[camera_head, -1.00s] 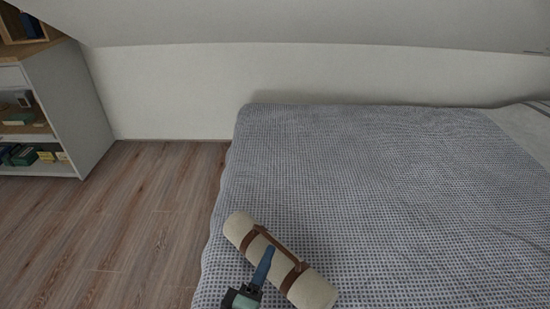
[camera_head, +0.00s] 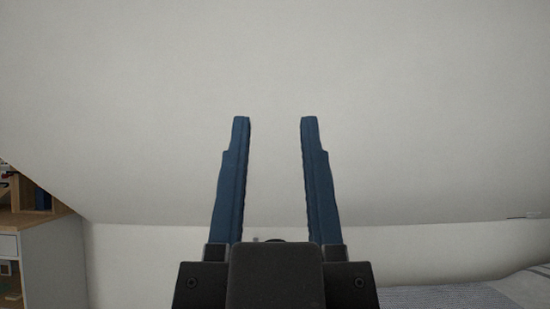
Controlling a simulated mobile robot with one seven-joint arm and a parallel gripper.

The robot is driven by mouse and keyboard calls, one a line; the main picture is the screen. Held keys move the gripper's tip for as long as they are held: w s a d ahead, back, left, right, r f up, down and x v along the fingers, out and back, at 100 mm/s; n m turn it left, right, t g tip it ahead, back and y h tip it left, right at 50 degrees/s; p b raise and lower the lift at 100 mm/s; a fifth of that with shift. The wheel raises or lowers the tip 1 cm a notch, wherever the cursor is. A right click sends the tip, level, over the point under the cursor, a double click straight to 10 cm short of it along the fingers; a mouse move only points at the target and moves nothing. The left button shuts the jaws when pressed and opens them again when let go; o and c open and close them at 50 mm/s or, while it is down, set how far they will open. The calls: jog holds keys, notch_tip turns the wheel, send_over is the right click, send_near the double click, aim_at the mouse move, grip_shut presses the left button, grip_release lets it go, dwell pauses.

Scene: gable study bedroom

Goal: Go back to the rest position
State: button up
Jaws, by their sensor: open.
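My gripper (camera_head: 275,122) stands upright in the middle of the head view, close to the camera. Its two blue fingers are spread wide apart with nothing between them. The pale sloped wall shows through the gap. The rolled cream mat with brown straps is not in view now.
A white cabinet with a wooden top (camera_head: 40,245) stands at the left edge, with a wooden box (camera_head: 28,194) on it. The bed (camera_head: 450,296) shows only at the lower right corner. The sloped white ceiling (camera_head: 420,100) fills most of the view.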

notch_tip(320, 180, up, 45)
jog(key=p, duration=4.5)
jog(key=shift+f, duration=0.1)
